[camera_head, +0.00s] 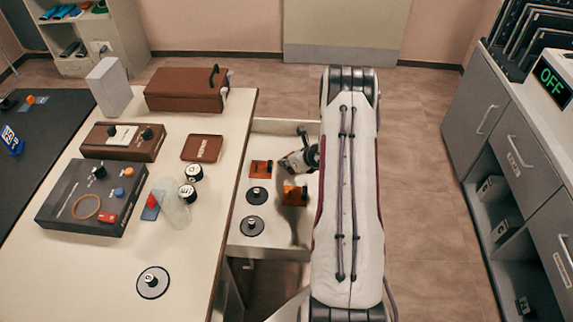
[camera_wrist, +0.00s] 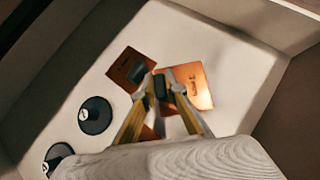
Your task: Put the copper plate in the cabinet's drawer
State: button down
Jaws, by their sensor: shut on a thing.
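The cabinet's drawer (camera_head: 277,127) is pulled open beside the table; its pale floor also fills much of the wrist view (camera_wrist: 225,55). My gripper (camera_wrist: 168,88) is inside the drawer area, shut on the copper plate (camera_wrist: 197,82), apparently by its dark knob. This plate also shows in the head view (camera_head: 291,198), near the drawer's right side. Its contact with the floor cannot be told. A second orange-brown plate (camera_head: 259,172) with a black knob lies to its left; it also shows in the wrist view (camera_wrist: 121,68). My arm hides the drawer's right edge.
Two dark round plates (camera_head: 257,195) (camera_head: 252,226) lie in the drawer. On the table stand a brown box (camera_head: 180,92), a brown tray (camera_head: 202,148), a clear vessel (camera_head: 172,207) and another round plate (camera_head: 153,283). Grey cabinets (camera_head: 520,150) stand at the right.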

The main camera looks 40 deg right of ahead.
jog(key=shift+f, duration=1)
jog(key=c, duration=2)
grip_release()
jog(key=shift+f, duration=0.15)
jog(key=shift+c, duration=0.2)
jog(key=shift+r, duration=0.2)
jog(key=v, duration=1.2)
jog(key=shift+w, duration=0.1)
